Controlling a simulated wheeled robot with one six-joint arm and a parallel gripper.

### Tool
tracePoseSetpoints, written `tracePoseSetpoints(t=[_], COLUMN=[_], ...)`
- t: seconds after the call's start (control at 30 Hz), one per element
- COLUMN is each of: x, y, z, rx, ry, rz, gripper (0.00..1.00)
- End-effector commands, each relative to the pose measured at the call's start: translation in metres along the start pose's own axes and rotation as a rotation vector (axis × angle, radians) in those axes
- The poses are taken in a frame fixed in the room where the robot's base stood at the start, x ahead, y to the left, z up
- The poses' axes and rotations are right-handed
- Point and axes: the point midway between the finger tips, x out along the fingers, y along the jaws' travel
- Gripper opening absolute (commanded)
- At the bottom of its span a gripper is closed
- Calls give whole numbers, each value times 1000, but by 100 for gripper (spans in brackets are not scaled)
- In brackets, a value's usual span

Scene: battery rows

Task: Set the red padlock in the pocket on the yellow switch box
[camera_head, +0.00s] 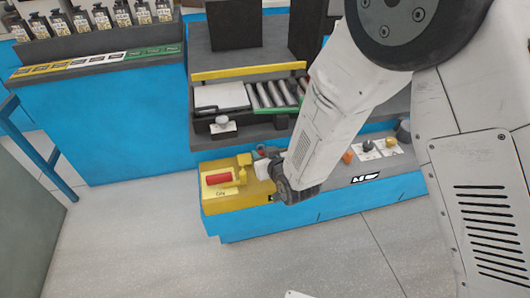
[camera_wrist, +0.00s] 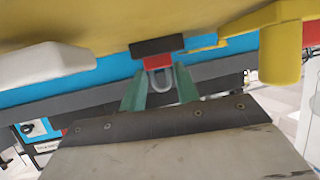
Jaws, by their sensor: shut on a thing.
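The red padlock (camera_wrist: 158,62) is between the two green fingertips of my gripper (camera_wrist: 160,85) in the wrist view. My gripper is shut on it, with its grey shackle towards the camera. A black block (camera_wrist: 157,46), perhaps the pocket, is right at the padlock's far end; I cannot tell whether they touch. The yellow switch box (camera_head: 250,197) stands low in the middle of the head view, with a red handle (camera_head: 218,178) on top. Its yellow surface (camera_wrist: 110,20) fills the top of the wrist view. My wrist hides most of the gripper in the head view.
A blue bench with a roller conveyor (camera_head: 273,95) stands behind the box. Knobs (camera_head: 368,146) sit on the panel to the right. Black batteries (camera_head: 102,17) stand in a row at the upper left. The floor (camera_head: 130,240) in front is clear.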

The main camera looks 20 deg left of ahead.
Motion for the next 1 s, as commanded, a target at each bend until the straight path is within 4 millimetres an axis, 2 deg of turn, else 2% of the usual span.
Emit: tracePoseSetpoints(t=[0.3,0.33,0.4,0.77,0.87,1.0], x=[1,1,1,-3,-16,-45], y=[1,1,2,3,3,3], z=[2,2,2,-2,-2,-2], rx=[1,1,1,2,1,1], ry=[1,2,2,2,2,2], rz=[1,1,2,3,3,3], gripper=[7,37,54,54,54,54])
